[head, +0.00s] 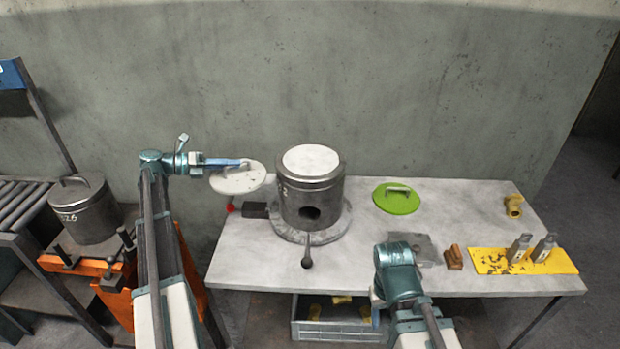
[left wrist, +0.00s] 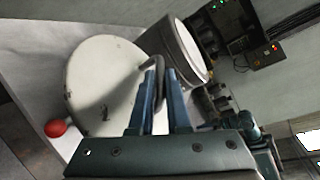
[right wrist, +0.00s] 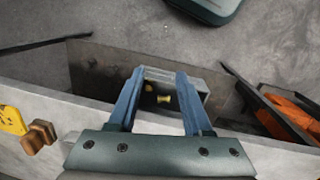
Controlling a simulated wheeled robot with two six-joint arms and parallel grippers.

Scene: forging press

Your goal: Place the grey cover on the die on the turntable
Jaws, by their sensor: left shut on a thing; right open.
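The grey cover (head: 238,181) is a flat round disc with a handle. My left gripper (head: 243,163) is shut on its handle and holds it in the air left of the die. In the left wrist view the grey cover (left wrist: 103,85) lies beyond the fingers, and the handle is between them. The die (head: 311,190) is a dark metal cylinder with a pale round top and a hole in its side. It stands on the round turntable (head: 335,232) and also shows in the left wrist view (left wrist: 178,48). My right gripper (right wrist: 160,85) is open and empty near the table's front edge.
A green cover (head: 397,198) with a handle lies right of the die on the table (head: 250,264). A yellow mat (head: 490,262) with tools, a wooden block (head: 453,257) and a brass fitting (head: 514,206) are farther right. A lidded pot (head: 85,210) stands at left.

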